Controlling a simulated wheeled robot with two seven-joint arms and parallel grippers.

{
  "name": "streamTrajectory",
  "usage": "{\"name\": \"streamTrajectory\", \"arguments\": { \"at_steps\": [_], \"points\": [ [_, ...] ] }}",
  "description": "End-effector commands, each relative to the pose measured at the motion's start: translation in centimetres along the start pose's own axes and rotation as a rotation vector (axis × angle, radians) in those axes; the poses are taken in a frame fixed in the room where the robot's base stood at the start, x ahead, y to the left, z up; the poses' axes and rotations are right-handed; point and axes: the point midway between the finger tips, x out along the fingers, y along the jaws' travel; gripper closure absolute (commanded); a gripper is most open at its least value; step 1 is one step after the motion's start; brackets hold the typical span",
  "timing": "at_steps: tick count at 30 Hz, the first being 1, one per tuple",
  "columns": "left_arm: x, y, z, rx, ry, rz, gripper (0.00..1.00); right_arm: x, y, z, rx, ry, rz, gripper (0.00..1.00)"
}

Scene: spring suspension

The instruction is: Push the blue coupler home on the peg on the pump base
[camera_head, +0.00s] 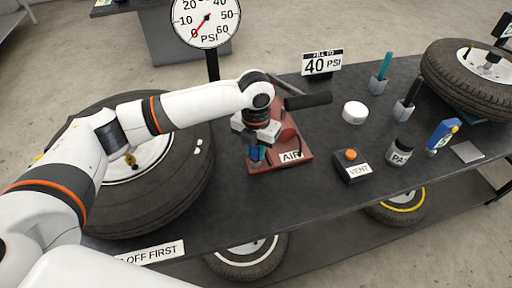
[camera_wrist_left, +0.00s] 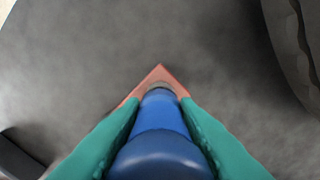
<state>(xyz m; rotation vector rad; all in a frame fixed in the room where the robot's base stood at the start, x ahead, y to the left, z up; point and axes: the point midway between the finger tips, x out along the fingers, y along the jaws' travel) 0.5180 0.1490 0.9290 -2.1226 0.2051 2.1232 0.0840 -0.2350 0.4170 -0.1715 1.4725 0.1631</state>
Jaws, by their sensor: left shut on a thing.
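My left gripper (camera_head: 257,156) is shut on the blue coupler (camera_wrist_left: 160,112), low over the front left part of the red pump base (camera_head: 290,157). In the left wrist view the coupler lies between two green finger pads. A corner of the red pump base (camera_wrist_left: 160,73) shows just beyond the coupler's far end, with a small greyish-brown ring there. The peg itself is hidden, and I cannot tell how far the coupler sits on it. My right gripper is not in view.
A tyre (camera_head: 190,190) lies left of the pump base. The gauge (camera_head: 207,22) stands behind. A VENT box (camera_head: 351,167), a dark jar (camera_head: 400,151) and a white round cap (camera_head: 355,112) stand to the right. The dark tabletop (camera_head: 300,205) is clear in front.

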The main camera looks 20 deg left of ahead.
Motion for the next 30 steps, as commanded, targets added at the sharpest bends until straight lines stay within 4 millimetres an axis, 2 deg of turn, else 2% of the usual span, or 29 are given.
{"name": "streamTrajectory", "arguments": {
  "at_steps": [30],
  "points": [
    [2.1,0.0,0.0,0.000,0.000,0.000,1.00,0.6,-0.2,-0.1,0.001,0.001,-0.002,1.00]
  ]
}}
